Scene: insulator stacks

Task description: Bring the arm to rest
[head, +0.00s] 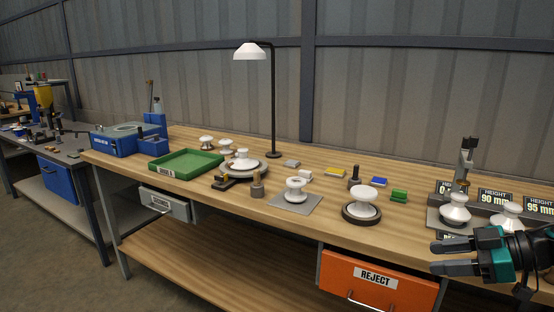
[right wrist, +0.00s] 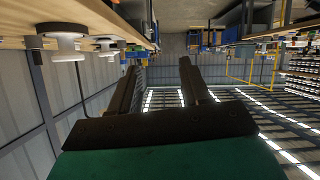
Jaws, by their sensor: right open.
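My right gripper (head: 436,257) is at the lower right of the head view, in front of the table's front edge. Its two fingers are parted and hold nothing. In the right wrist view the open fingers (right wrist: 188,82) have only empty space between them, and the picture there is upside down. My left gripper is not in either view. White insulators stand on the wooden table (head: 250,212): one on a dark round base (head: 362,203), one on a grey plate (head: 295,190), and one by the height signs (head: 455,210).
An orange REJECT drawer (head: 375,285) hangs under the table near my right gripper. A green tray (head: 186,163), a lamp (head: 252,52) and blue equipment (head: 113,140) stand to the left. Small coloured blocks (head: 335,172) lie at mid-table. The aisle in front is free.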

